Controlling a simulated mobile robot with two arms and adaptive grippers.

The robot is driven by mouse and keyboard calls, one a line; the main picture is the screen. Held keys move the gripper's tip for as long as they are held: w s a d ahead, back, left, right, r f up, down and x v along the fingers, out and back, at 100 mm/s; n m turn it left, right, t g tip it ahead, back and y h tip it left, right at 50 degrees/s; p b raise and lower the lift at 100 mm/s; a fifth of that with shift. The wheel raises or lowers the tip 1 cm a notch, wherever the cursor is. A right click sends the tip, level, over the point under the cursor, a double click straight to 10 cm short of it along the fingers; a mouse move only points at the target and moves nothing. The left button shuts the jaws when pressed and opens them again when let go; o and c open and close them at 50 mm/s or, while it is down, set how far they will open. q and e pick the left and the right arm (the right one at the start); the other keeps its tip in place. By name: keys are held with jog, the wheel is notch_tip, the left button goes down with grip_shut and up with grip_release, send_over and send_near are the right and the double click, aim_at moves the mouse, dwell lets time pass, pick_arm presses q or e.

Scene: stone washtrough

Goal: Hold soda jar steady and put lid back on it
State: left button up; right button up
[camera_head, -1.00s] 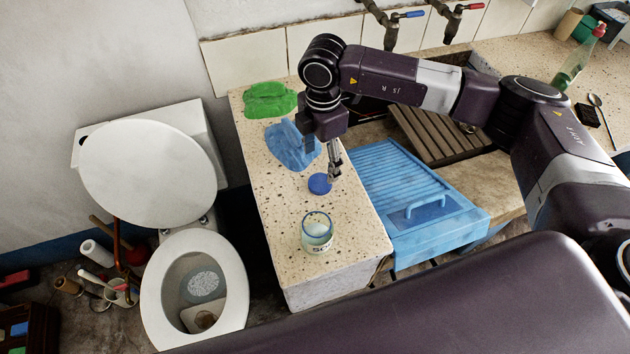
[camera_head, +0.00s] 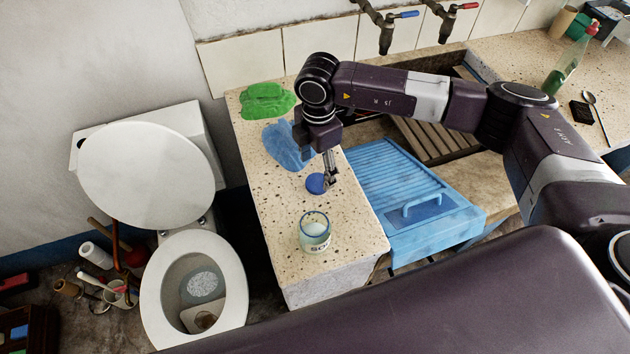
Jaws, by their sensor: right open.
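The soda jar (camera_head: 315,234) is clear glass with a blue rim and pale contents. It stands upright and open near the front end of the speckled stone counter (camera_head: 283,262). The round blue lid (camera_head: 315,184) lies on the counter behind the jar. My right gripper (camera_head: 329,183) points down at the lid's right edge, open, its fingers partly overlapping the lid in view. I cannot tell whether they touch it. My left gripper is not in view.
A blue cloth (camera_head: 286,146) and a green cloth (camera_head: 266,100) lie further back on the counter. A blue ribbed board with a handle (camera_head: 410,190) is right of the counter. A toilet (camera_head: 194,285) stands to the left. A bottle (camera_head: 567,65) is far right.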

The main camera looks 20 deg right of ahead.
aim_at(316, 183)
notch_tip(316, 183, down, 4)
jog(key=shift+a+r+p, duration=0.1)
jog(key=shift+r+p, duration=0.05)
jog(key=shift+p, duration=0.65)
jog(key=shift+f, duration=0.55)
jog(key=shift+c, duration=0.7)
jog(key=c, duration=0.7)
